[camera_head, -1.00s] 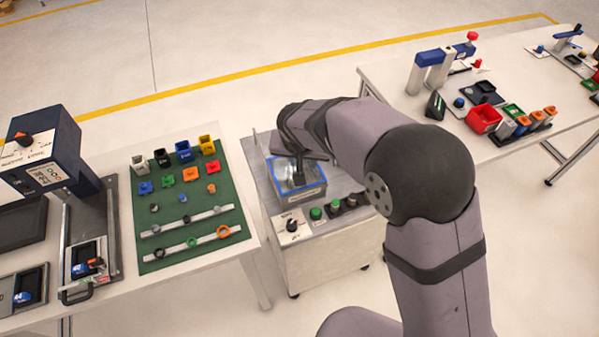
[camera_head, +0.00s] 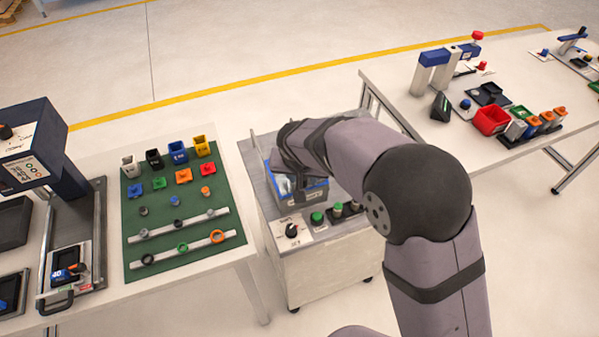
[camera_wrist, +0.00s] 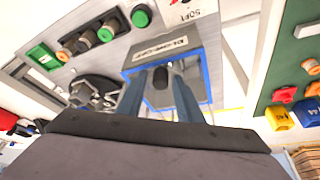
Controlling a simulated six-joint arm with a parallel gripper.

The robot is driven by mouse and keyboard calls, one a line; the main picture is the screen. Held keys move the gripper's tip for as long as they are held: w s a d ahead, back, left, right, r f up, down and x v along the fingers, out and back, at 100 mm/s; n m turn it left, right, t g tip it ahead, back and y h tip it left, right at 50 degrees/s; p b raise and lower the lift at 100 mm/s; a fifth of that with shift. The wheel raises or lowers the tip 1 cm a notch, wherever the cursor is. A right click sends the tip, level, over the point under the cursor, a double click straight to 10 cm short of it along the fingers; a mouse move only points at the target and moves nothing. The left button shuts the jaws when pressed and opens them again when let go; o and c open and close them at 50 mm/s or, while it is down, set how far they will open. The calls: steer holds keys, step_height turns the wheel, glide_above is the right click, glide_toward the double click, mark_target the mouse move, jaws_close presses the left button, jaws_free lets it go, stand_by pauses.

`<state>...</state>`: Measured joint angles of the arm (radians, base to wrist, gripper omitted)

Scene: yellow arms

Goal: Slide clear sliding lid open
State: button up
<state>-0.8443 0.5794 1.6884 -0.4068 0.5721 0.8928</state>
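The blue-rimmed box (camera_head: 316,192) sits on the grey top of the small cart. My wrist hides most of it in the head view. In the wrist view, the box (camera_wrist: 207,75) has a grey labelled front and a clear lid with a dark knob (camera_wrist: 175,68). My gripper (camera_wrist: 160,80) reaches over the box, its two blue-grey fingers apart. The knob shows between the fingertips, nearer the right one; I cannot tell whether either touches it. The head view hides the fingers behind my wrist.
The cart's front panel has a dial (camera_head: 291,230) and a green button (camera_head: 317,217). A green mat (camera_head: 190,262) with coloured bins lies on the left table. The right table holds a red bin (camera_head: 491,120). Floor gaps separate cart and tables.

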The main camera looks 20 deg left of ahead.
steer(key=c, duration=0.6)
steer(key=shift+o, duration=0.2)
steer(key=shift+w+a, duration=0.1)
steer(key=shift+w+a+p, duration=0.3)
steer(key=shift+w+a, duration=0.5)
steer(key=shift+w+a+p, duration=0.4)
steer(key=shift+w+a, duration=0.45)
steer(key=shift+w+a+p, duration=0.4)
steer(key=shift+w+a, duration=0.3)
stand_by(0.3)
